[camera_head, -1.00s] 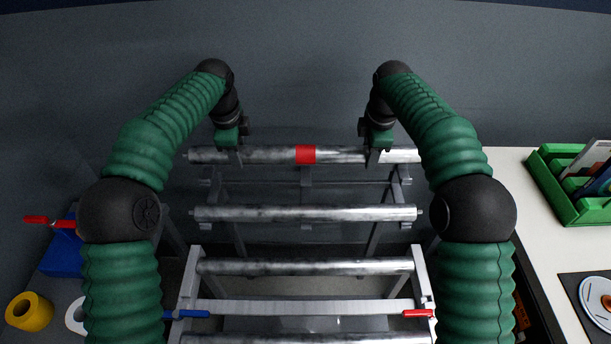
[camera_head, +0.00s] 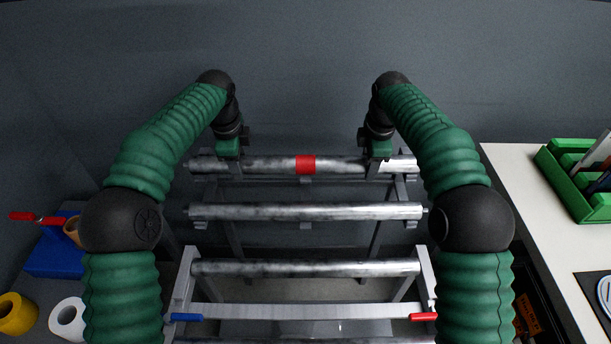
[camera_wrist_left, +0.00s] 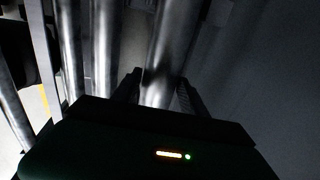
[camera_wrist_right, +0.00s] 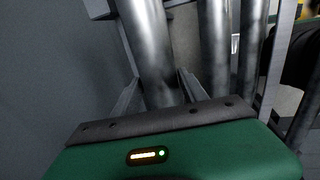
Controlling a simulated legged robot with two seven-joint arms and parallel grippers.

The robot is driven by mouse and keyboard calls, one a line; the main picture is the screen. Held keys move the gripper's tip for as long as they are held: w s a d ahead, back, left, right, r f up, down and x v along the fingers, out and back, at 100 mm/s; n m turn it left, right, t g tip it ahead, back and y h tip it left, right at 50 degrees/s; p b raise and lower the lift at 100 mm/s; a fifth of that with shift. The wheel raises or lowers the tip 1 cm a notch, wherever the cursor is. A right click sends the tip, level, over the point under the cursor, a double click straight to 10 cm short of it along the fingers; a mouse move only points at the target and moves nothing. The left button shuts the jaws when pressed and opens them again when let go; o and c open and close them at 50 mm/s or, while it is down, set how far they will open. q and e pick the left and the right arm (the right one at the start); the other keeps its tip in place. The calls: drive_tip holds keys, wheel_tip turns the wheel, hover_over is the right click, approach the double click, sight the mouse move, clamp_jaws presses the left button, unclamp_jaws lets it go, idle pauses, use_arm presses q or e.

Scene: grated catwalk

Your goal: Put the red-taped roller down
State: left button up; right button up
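The red-taped roller (camera_head: 262,166) is a grey metal bar with a red band at its middle. It lies level across the far end of the rack, at end-bracket height; I cannot tell if it bears on the brackets. My left gripper (camera_head: 229,166) is around its left part, and the left wrist view shows the roller (camera_wrist_left: 163,62) between the fingers (camera_wrist_left: 158,88). My right gripper (camera_head: 378,166) is around its right part, and the right wrist view shows the roller (camera_wrist_right: 150,45) between the fingers (camera_wrist_right: 160,90). Both grippers look shut on it; the contact is partly hidden.
Other rollers (camera_head: 305,212) (camera_head: 305,268) lie nearer on the rack (camera_head: 424,275), which has blue (camera_head: 186,317) and red (camera_head: 423,316) handles. A white table (camera_head: 520,190) with a green bin (camera_head: 577,188) stands right. A blue box (camera_head: 52,259) and tape rolls (camera_head: 15,314) are left.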

use_arm(q)
drive_tip(key=shift+o, duration=1.3)
drive_tip(key=shift+r, duration=0.15)
use_arm(e)
drive_tip(key=shift+o, duration=1.3)
drive_tip(key=shift+r, duration=0.15)
drive_tip(key=shift+r, duration=0.15)
use_arm(q)
wheel_tip(320, 180, up, 12)
drive_tip(key=s, duration=0.2)
drive_tip(key=shift+f, duration=0.2)
use_arm(e)
wheel_tip(320, 180, up, 11)
drive_tip(key=s, duration=0.2)
drive_tip(key=shift+r, duration=0.15)
use_arm(q)
drive_tip(key=shift+s, duration=0.1)
use_arm(e)
drive_tip(key=shift+s, duration=0.1)
